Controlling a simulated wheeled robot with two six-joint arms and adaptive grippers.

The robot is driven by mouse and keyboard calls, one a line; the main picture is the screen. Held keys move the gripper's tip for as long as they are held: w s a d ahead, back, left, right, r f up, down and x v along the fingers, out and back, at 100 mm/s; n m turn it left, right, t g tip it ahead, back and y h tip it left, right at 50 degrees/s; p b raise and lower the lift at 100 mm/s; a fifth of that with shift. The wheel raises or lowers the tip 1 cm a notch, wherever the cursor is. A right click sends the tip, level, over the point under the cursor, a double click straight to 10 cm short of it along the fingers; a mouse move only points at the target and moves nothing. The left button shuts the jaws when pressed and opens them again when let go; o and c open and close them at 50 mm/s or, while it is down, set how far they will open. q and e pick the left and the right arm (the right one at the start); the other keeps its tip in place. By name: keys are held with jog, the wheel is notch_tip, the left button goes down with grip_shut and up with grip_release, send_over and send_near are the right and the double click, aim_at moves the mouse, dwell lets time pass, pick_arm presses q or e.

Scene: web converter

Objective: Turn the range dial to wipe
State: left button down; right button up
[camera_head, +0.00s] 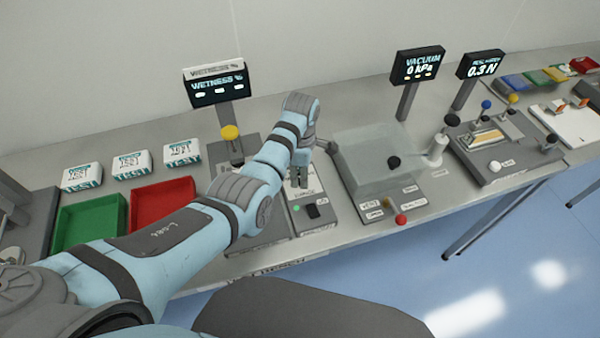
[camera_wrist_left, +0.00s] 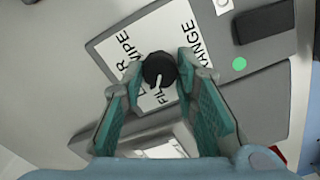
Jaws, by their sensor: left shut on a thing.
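The range dial (camera_wrist_left: 158,63), a round black knob with a white pointer line, sits on a white label plate (camera_wrist_left: 110,45) in the left wrist view. The pointer points toward the bottom of that picture. The plate reads RANGE and WIPE; a word starting FIL and another ending in R are partly covered. My left gripper (camera_wrist_left: 160,72) is shut on the dial, one teal-padded finger on each side. In the head view my left gripper (camera_head: 299,180) points down at the panel, and the dial is hidden there. My right gripper is not in view.
A green light (camera_wrist_left: 239,64) and a black switch (camera_head: 313,211) are on the same panel (camera_head: 340,212). A clear-covered vacuum box (camera_head: 375,150) stands right of it. The wetness display (camera_head: 215,84) is behind. Green (camera_head: 85,225) and red (camera_head: 160,200) trays lie left.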

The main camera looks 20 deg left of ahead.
pick_arm(q)
jog(key=m, duration=0.6)
jog(key=shift+s+d+f, duration=0.1)
jog(key=shift+s+f, duration=0.1)
jog(key=shift+f, duration=0.05)
jog(key=m, duration=0.5)
jog(key=shift+m, duration=0.3)
jog(key=m, duration=0.5)
jog(key=shift+s, duration=0.1)
jog(key=m, duration=0.5)
jog(key=shift+m, duration=0.5)
jog(key=c, duration=1.2)
grip_release()
jog(key=shift+c, duration=0.2)
jog(key=shift+r, duration=0.1)
